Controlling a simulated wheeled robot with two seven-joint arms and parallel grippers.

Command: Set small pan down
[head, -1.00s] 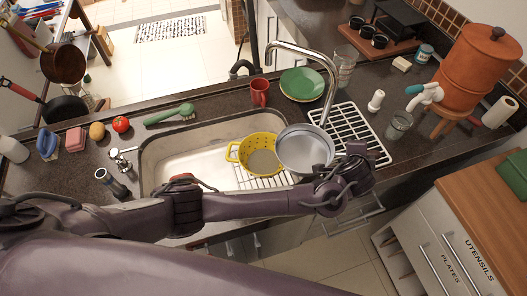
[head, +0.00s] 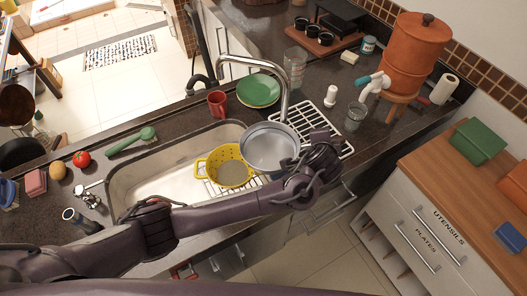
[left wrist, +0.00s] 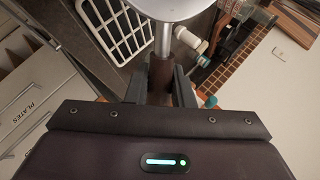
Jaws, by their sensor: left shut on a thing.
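The small pan (head: 268,149) is a grey metal pan held level over the right end of the sink, beside the yellow colander (head: 232,168) and close to the faucet (head: 276,82). My left gripper (left wrist: 160,84) is shut on the pan's dark handle (left wrist: 161,72); the pan's bowl (left wrist: 168,8) shows at the top of the left wrist view. In the head view my left wrist hides the handle and part of the drying rack. My right gripper is in neither view.
The white drying rack (head: 304,117) lies just right of the pan. A green plate (head: 258,89), red mug (head: 217,104) and glass (head: 355,116) stand nearby on the counter. The sink (head: 150,187) has bare room at left. A wooden-topped cabinet (head: 452,176) stands at right.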

